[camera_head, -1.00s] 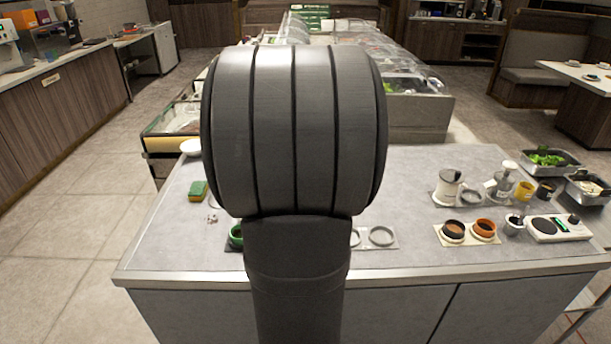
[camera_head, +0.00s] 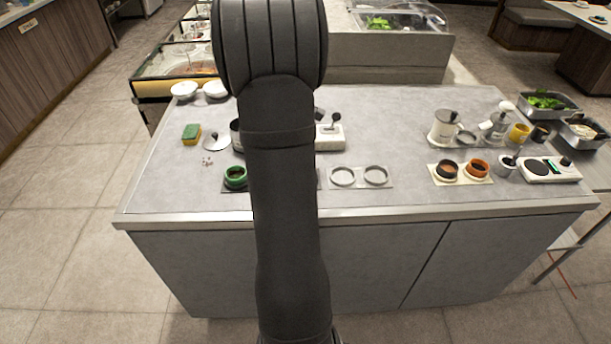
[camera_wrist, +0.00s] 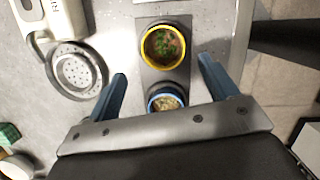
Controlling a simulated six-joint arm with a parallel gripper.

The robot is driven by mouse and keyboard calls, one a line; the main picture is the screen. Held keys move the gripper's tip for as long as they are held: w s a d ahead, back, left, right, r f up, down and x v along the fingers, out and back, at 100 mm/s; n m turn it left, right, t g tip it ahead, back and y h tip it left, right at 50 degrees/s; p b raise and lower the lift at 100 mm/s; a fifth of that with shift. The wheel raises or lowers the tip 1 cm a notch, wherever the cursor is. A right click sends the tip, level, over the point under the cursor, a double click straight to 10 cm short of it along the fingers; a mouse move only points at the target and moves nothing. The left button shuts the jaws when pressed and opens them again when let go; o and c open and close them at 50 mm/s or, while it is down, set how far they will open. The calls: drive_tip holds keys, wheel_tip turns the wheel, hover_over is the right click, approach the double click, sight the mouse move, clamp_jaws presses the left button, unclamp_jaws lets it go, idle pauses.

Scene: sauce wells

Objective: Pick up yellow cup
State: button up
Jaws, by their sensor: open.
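A yellow-rimmed cup (camera_wrist: 165,46) with green and red contents sits in a dark holder (camera_wrist: 165,79) in the wrist view. A blue-rimmed cup (camera_wrist: 166,101) with pale contents sits in the same holder, nearer my gripper. My gripper (camera_wrist: 162,68) is open and empty, one blue finger on each side of the holder. The yellow-rimmed cup is just beyond the fingertips. In the head view my arm hides the gripper and this cup. A green-rimmed cup (camera_head: 235,177) shows left of my arm. A separate yellow mug (camera_head: 519,133) stands at the counter's right.
A perforated round strainer (camera_wrist: 78,72) lies left of the holder. A plate with two empty rings (camera_head: 359,176) is right of my arm. Two sauce cups (camera_head: 462,169), a scale (camera_head: 548,170) and metal tubs (camera_head: 547,104) crowd the right. The counter's front strip is clear.

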drive_tip(key=shift+s+d+x, duration=0.1)
drive_tip(key=shift+x, duration=1.35)
drive_tip(key=shift+s+d+x, duration=0.1)
drive_tip(key=shift+s+x, duration=0.05)
drive_tip(key=shift+x, duration=1.25)
drive_tip(key=c, duration=1.1)
drive_tip(key=shift+o, duration=0.2)
drive_tip(key=shift+r, duration=0.15)
wheel_tip(320, 180, up, 4)
drive_tip(key=shift+r, duration=0.2)
drive_tip(key=s+d+r, duration=0.6)
drive_tip(key=d, duration=0.3)
drive_tip(key=shift+s+d+r, duration=0.2)
drive_tip(key=shift+s+d, duration=0.05)
drive_tip(key=shift+d, duration=0.1)
